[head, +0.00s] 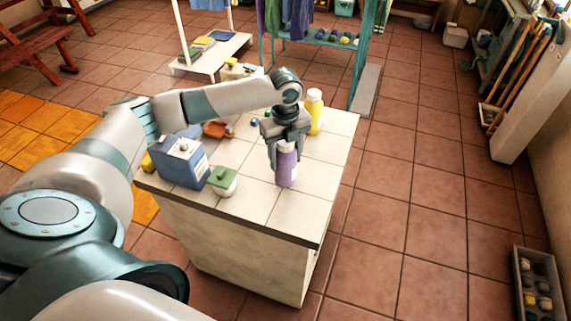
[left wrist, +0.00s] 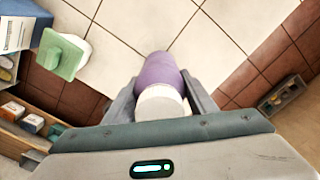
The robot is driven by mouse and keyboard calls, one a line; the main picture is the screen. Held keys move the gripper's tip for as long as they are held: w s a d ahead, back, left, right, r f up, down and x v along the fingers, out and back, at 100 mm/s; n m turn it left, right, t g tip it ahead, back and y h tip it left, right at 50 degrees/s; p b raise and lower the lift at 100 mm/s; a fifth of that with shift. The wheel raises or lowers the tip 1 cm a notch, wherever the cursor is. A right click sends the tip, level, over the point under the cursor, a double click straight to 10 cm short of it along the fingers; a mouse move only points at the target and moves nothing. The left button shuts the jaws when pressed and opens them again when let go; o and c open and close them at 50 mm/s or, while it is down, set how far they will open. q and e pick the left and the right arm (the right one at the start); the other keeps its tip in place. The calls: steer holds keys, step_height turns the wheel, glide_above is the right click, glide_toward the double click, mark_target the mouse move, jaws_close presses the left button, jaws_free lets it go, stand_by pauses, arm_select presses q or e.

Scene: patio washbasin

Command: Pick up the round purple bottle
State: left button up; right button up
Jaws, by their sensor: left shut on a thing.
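The round purple bottle (head: 286,167) is upright at the front right of the tiled counter in the head view. My left gripper (head: 285,145) reaches down from above and is shut on its upper part. In the left wrist view the purple bottle (left wrist: 158,72), with a whitish top, sits between the two fingers of the left gripper (left wrist: 160,95). I cannot tell whether its base touches the counter. My right gripper is not in view.
On the counter (head: 250,205) stand a blue-and-white box (head: 182,160), a green-lidded white jar (head: 222,181), a yellow bottle (head: 314,112) behind the gripper and an orange-brown item (head: 217,130). A grey crate (head: 535,285) stands on the floor at right.

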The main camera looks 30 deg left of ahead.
arm_select(q)
steer(key=shift+w+r+b, duration=0.1)
steer(key=shift+r+b, duration=0.2)
steer(key=shift+r, duration=0.45)
steer(key=d+r+b, duration=0.1)
steer(key=d+r, duration=0.2)
steer(key=d, duration=0.3)
steer(key=s+d+r+b, duration=0.1)
steer(key=d+r+b, duration=0.1)
steer(key=d+r, duration=0.2)
steer(key=shift+d, duration=0.85)
steer(key=shift+s, duration=0.1)
